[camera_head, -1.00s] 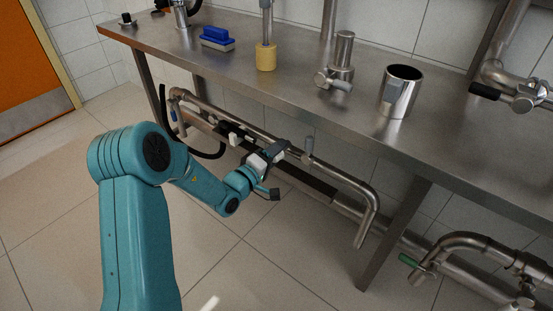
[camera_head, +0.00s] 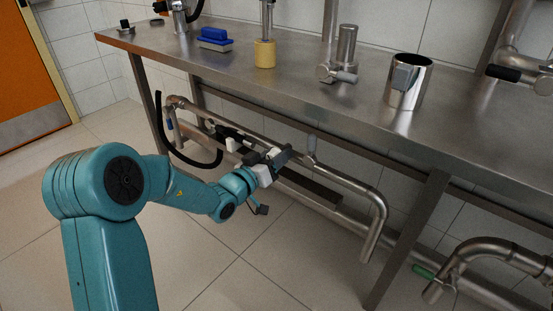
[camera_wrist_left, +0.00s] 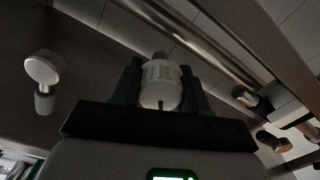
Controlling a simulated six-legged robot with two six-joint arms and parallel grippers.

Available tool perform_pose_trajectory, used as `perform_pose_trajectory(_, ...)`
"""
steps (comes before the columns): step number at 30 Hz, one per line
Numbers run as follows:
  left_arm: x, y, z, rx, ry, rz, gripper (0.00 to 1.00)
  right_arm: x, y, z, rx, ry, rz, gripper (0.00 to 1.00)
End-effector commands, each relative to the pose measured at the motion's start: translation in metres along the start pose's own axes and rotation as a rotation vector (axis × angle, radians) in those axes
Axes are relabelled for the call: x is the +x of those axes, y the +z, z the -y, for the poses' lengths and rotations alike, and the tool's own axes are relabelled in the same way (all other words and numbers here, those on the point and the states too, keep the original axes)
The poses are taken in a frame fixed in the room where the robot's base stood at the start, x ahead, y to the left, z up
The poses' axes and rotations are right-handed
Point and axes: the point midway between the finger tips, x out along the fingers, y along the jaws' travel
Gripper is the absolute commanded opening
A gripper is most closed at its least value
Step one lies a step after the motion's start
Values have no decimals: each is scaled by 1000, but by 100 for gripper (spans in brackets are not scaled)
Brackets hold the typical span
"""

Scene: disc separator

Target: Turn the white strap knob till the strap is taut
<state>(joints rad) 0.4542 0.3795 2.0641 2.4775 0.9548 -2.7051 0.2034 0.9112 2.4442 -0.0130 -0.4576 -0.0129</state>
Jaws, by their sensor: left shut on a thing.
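The white strap knob (camera_wrist_left: 160,84) is a rounded, ribbed piece between the two dark fingers of my left gripper (camera_wrist_left: 160,76) in the left wrist view. The fingers are closed against its sides. In the head view my left gripper (camera_head: 276,160) is below the steel counter, at the pipework. The knob is hard to pick out there among the small white and black parts at the gripper. The strap cannot be made out clearly, so its tension cannot be told. My right gripper is not in view.
The steel counter (camera_head: 300,85) overhangs the work area. A bent pipe (camera_head: 345,180) runs beside the gripper, and a table leg (camera_head: 408,240) stands to the right. A steel cup (camera_head: 408,83), yellow-based tool (camera_head: 265,54) and blue brush (camera_head: 214,39) are on top. The left floor is clear.

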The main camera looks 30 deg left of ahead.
Motion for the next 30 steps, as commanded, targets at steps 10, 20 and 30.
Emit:
perform_pose_trajectory(10,0,-3,1,211,-4,-6,13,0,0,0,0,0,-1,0)
perform_pose_trajectory(20,0,-4,0,287,-3,-9,13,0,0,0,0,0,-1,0)
perform_pose_trajectory(30,1,-5,0,292,-2,-12,13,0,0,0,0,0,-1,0)
